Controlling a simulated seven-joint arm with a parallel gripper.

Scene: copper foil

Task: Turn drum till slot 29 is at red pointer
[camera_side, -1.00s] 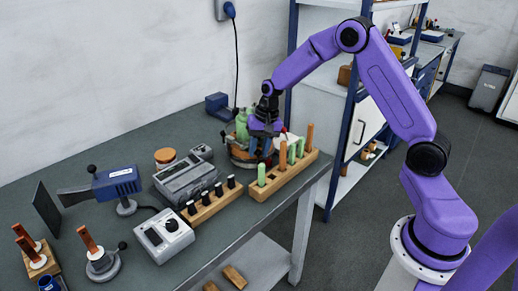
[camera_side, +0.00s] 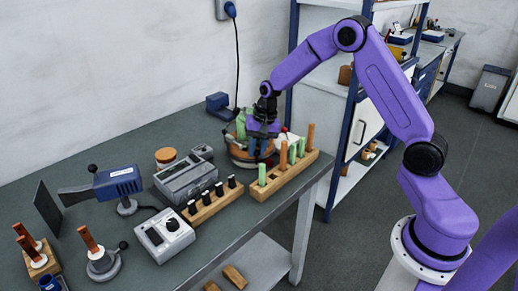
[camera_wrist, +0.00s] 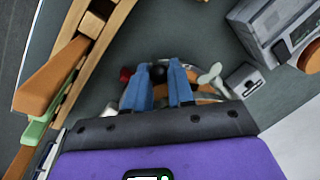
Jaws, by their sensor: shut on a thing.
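The drum (camera_side: 240,159) stands at the table's far right corner, a low round body with brown and grey bands, mostly hidden behind my gripper. Green and orange parts show at its upper left. My gripper (camera_side: 262,147) is over the drum, pointing down. In the wrist view my blue gripper fingers (camera_wrist: 161,75) are close together on a small dark knob (camera_wrist: 160,68) at the drum. A brown part of the drum (camera_wrist: 206,98) shows right of the fingers. A small red piece (camera_wrist: 126,73), perhaps the pointer, lies left of them. Slot numbers cannot be read.
A wooden rack (camera_side: 283,177) with green and brown sticks stands close in front of the drum. A grey meter (camera_side: 184,177), a block with black pegs (camera_side: 211,201) and a white dial box (camera_side: 164,235) stand to the left.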

